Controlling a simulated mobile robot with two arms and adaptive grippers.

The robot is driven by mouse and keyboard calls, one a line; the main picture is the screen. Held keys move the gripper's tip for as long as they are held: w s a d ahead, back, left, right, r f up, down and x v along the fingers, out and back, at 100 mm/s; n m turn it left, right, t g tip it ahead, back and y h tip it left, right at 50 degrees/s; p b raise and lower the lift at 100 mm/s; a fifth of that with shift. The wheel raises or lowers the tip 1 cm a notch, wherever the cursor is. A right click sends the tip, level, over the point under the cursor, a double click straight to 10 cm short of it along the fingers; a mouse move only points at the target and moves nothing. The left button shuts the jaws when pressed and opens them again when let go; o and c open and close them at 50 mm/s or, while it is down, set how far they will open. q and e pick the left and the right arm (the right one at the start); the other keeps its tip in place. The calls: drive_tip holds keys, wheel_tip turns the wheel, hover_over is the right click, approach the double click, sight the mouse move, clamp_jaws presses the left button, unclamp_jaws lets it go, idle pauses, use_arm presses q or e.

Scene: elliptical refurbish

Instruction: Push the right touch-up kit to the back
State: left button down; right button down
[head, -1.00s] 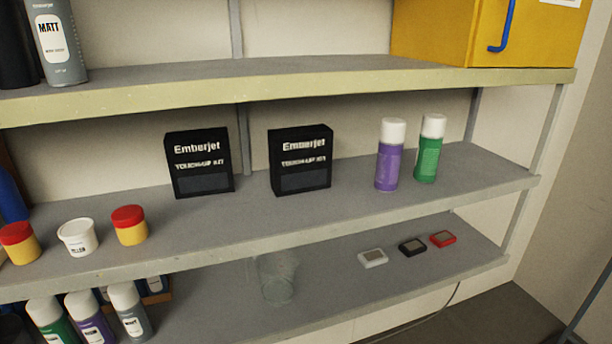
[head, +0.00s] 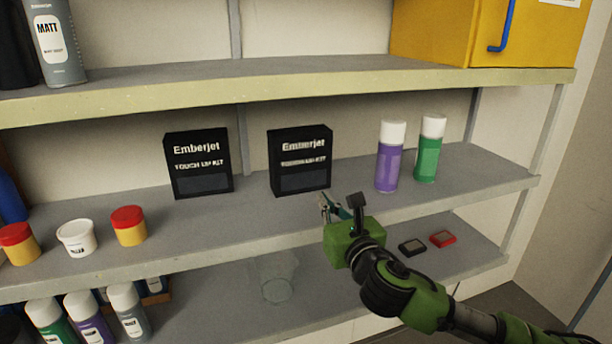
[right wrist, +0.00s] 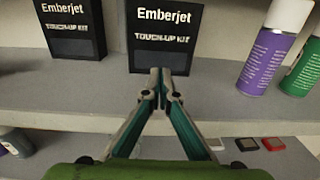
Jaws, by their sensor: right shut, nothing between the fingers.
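The right touch-up kit (head: 301,160) is a black Emberjet box standing upright on the middle shelf. It also shows in the right wrist view (right wrist: 165,40), straight beyond the fingertips. The left touch-up kit (head: 198,163), a like black box, stands to its left with a gap between them. My right gripper (head: 326,205) is shut and empty, in front of the right kit near its lower right side. In the right wrist view its fingertips (right wrist: 160,72) overlap the kit's lower front; I cannot tell whether they touch. My left gripper is not in view.
Purple (head: 389,157) and green (head: 429,148) spray cans stand right of the right kit. Small tubs, among them a white one (head: 77,238), line the shelf's front left. The upper shelf (head: 290,85) hangs over the kits. Bare shelf lies in front of the kits.

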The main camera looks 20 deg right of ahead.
sight(303, 170)
drive_tip(key=w+p, duration=0.3)
drive_tip(key=w, duration=1)
drive_tip(key=shift+w+a+f, duration=0.1)
drive_tip(key=shift+w, duration=0.25)
